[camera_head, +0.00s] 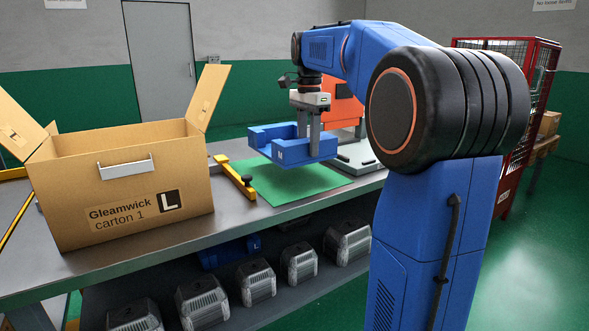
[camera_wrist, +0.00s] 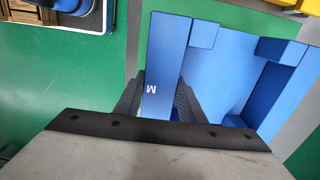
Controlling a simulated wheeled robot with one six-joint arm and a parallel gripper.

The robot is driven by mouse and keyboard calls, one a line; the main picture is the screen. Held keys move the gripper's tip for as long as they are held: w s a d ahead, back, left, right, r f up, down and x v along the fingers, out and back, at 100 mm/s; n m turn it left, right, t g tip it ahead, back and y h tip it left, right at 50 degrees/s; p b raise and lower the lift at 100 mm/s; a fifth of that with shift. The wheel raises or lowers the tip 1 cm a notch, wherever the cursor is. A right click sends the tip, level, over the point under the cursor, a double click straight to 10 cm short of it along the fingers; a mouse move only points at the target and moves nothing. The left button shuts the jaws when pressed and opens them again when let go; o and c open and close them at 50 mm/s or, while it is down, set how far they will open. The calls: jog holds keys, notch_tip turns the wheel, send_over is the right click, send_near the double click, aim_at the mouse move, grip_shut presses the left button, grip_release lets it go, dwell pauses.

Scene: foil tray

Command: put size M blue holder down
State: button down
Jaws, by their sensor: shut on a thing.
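The size M blue holder (camera_head: 268,144) is a blue block with raised walls and a white M on its side. My gripper (camera_head: 309,150) is shut on one wall of it and holds it above the green mat (camera_head: 300,187) on the metal table. In the wrist view the holder (camera_wrist: 171,60) shows its M wall between the two dark fingers (camera_wrist: 155,100). The rest of the holder extends to the right there. I cannot tell the exact height of the gap under it.
An open carton marked L (camera_head: 75,190) stands on the table (camera_head: 225,217) at left. A yellow bar (camera_head: 234,177) lies between carton and mat. An orange object (camera_head: 343,102) stands behind. Several grey-topped bins (camera_head: 255,280) and a blue L holder (camera_head: 232,252) are on the shelf below.

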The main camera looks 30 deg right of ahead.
jog(key=shift+f, duration=4)
jog(key=c, duration=1.2)
grip_release()
jog(key=shift+f, duration=0.1)
jog(key=shift+o, duration=0.2)
notch_tip(320, 180, up, 12)
jog(key=shift+r, duration=0.15)
jog(key=shift+s, duration=0.15)
